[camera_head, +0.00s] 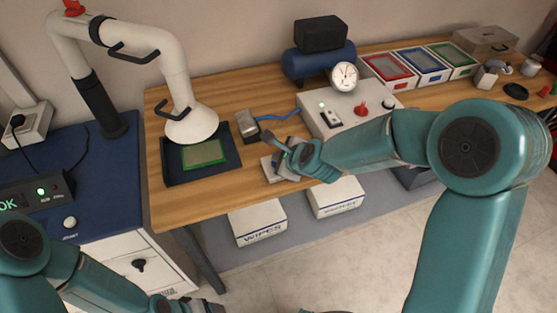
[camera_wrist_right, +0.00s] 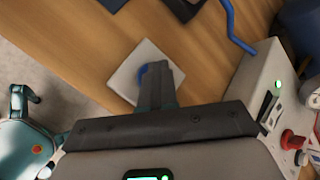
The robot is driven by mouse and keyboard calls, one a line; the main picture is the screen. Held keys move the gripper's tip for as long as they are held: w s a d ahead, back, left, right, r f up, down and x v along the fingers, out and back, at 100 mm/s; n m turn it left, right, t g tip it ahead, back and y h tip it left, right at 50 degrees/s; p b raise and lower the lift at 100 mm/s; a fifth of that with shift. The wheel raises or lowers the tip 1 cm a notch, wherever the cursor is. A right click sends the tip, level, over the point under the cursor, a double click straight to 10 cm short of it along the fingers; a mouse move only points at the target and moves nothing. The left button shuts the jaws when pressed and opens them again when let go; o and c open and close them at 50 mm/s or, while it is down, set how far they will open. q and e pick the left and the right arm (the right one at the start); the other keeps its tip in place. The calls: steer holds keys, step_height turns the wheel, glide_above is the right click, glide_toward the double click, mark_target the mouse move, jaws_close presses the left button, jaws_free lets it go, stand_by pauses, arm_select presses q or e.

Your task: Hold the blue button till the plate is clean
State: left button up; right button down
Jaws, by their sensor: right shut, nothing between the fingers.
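The blue button (camera_wrist_right: 143,72) shows in the right wrist view as a blue edge on a pale square base (camera_wrist_right: 128,72), partly hidden by my fingers. The base (camera_head: 268,170) is on the wooden table in the head view. My right gripper (camera_head: 281,147) is shut and empty, its fingertips over the button; I cannot tell whether they press it. A green plate (camera_head: 203,152) lies in a dark blue tray (camera_head: 233,166) under a white hood (camera_head: 190,122).
A grey block (camera_head: 247,124) with a blue cable stands behind the button. A white box with a red knob (camera_head: 361,108) and a gauge (camera_head: 343,76) are to the right. White boxes sit below the table.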

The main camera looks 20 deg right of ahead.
steer(key=shift+r, duration=0.1)
stand_by(0.5)
steer(key=shift+r+p, duration=0.8)
steer(key=shift+r, duration=0.05)
step_height(320, 180, up, 5)
steer(key=p, duration=0.4)
stand_by(0.4)
